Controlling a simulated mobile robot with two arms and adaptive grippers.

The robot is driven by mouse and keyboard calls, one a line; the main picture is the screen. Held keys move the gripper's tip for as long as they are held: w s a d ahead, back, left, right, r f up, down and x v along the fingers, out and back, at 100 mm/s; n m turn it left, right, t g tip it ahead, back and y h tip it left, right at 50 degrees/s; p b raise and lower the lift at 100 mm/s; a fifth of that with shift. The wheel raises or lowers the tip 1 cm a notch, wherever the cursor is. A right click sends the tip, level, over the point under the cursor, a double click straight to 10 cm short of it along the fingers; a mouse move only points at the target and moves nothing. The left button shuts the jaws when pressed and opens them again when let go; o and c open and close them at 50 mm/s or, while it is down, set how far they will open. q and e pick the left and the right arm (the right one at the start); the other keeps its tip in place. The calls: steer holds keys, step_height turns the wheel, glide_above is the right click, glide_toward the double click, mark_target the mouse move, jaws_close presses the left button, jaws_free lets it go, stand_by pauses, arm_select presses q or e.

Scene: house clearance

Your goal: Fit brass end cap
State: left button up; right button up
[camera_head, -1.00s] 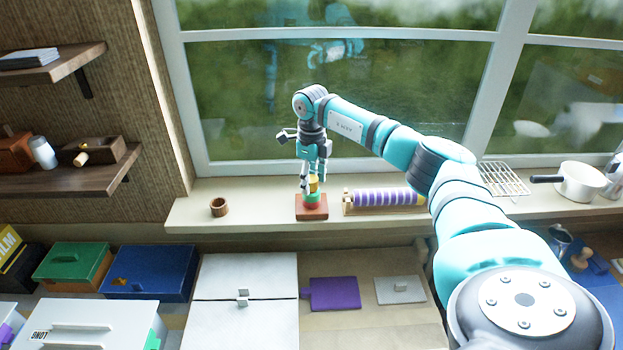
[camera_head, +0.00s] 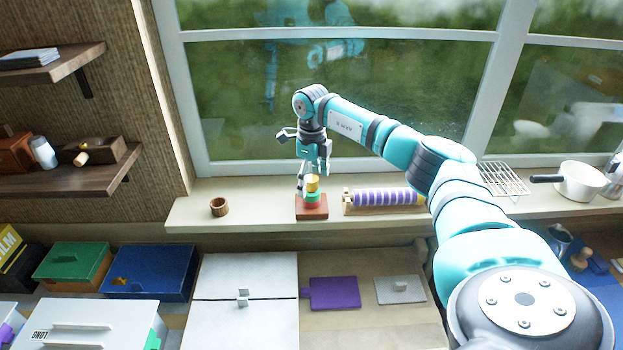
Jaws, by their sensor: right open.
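A small yellow brass-coloured piece (camera_head: 312,184) sits on top of a green and red stack (camera_head: 312,198) on a brown square base (camera_head: 311,212) on the window sill. It looks like the brass end cap, though it is small in the picture. My right gripper (camera_head: 311,177) points down over it, with its fingers open around or just above the piece; I cannot tell whether they touch it. My left gripper is not in view.
A purple-and-white striped roll (camera_head: 384,198) lies on a wooden holder just right of the base. A small wooden cup (camera_head: 219,207) stands to the left. A wire rack (camera_head: 503,179) and a white saucepan (camera_head: 581,181) are farther right. The sill between cup and base is clear.

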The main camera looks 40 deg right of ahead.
steer(key=shift+r+p, duration=2.3)
steer(key=shift+r, duration=0.7)
steer(key=shift+r, duration=0.15)
step_height(320, 180, up, 12)
steer(key=shift+f, duration=0.2)
